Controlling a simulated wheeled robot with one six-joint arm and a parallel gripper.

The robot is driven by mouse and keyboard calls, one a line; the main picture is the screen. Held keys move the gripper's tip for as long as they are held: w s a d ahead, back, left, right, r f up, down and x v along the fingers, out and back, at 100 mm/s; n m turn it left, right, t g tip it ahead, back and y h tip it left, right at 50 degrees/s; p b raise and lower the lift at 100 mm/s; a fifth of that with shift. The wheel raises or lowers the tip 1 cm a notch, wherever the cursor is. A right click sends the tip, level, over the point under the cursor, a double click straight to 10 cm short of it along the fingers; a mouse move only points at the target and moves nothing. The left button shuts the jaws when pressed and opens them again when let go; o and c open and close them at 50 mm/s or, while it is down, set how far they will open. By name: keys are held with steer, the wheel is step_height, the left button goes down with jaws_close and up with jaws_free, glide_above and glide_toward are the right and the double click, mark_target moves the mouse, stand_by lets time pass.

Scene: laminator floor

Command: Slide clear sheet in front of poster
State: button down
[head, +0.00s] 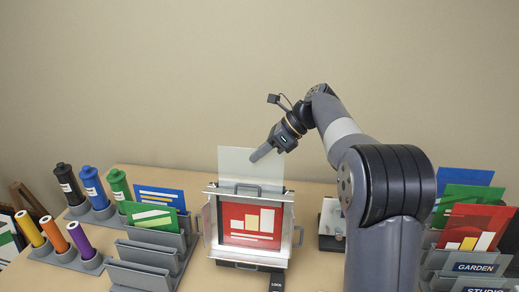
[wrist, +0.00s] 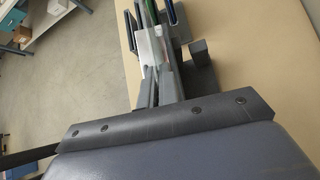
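The clear sheet (head: 235,163) stands upright as a pale grey-white pane above the top of the silver frame (head: 207,224) in the head view. Its lower edge is hidden at the frame's top bar, so I cannot tell how deep it sits. The red poster (head: 235,216), with pale bars and lines, stands upright in the frame. My gripper (head: 257,155) reaches in from the upper right and overlaps the sheet's upper right part. One finger shows across its face; it appears shut on the sheet. In the wrist view a large blue-grey panel and a dark bolted bar fill the bottom.
A grey rack (head: 147,252) with blue and green cards stands left of the frame, beside several coloured rolls. Right of my arm is a labelled card rack (head: 481,256). A small grey stand (head: 331,242) is close to the frame's right. The wall behind is bare.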

mark_target(259, 175)
steer(key=shift+s+a+f+b, duration=0.15)
steer(key=shift+f+b, duration=0.3)
steer(key=shift+f, duration=0.7)
steer(key=shift+s+d+f+b, duration=0.1)
steer(key=shift+s+f+b, duration=0.25)
steer(key=shift+f, duration=0.75)
steer(key=shift+s+a+f+b, duration=0.1)
steer(key=shift+f+b, duration=0.45)
steer(key=shift+f, duration=0.6)
steer(key=c, duration=1.6)
jaws_free()
steer(key=v, duration=1.1)
steer(key=shift+a+f, duration=0.1)
